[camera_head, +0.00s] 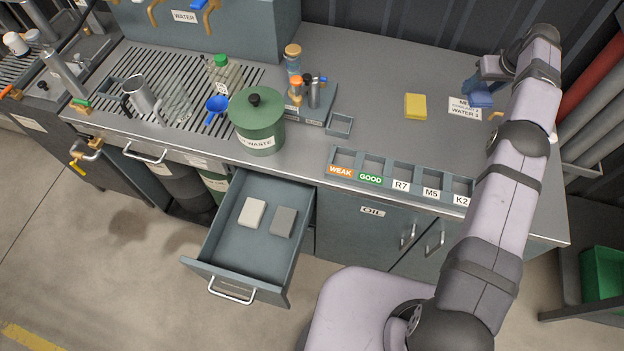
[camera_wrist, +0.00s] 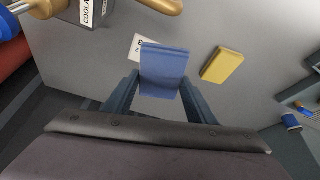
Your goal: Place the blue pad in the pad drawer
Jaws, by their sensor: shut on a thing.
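The blue pad (camera_wrist: 164,70) is between the two fingers of my gripper (camera_wrist: 163,88) in the wrist view, and my gripper is shut on it. In the head view my gripper (camera_head: 478,92) is over the right side of the bench, by the white label, with the blue pad (camera_head: 481,99) partly showing below it. The open pad drawer (camera_head: 232,268) is at the lower left, pulled out from under the bench front. A white pad (camera_head: 252,212) and a grey pad (camera_head: 283,222) lie side by side in it, toward its back.
A yellow pad (camera_head: 415,106) lies on the bench left of my gripper. A compartment tray (camera_head: 373,158) with labels runs along the front edge. A green waste pot (camera_head: 257,122) stands behind the drawer. The drawer's front part is bare.

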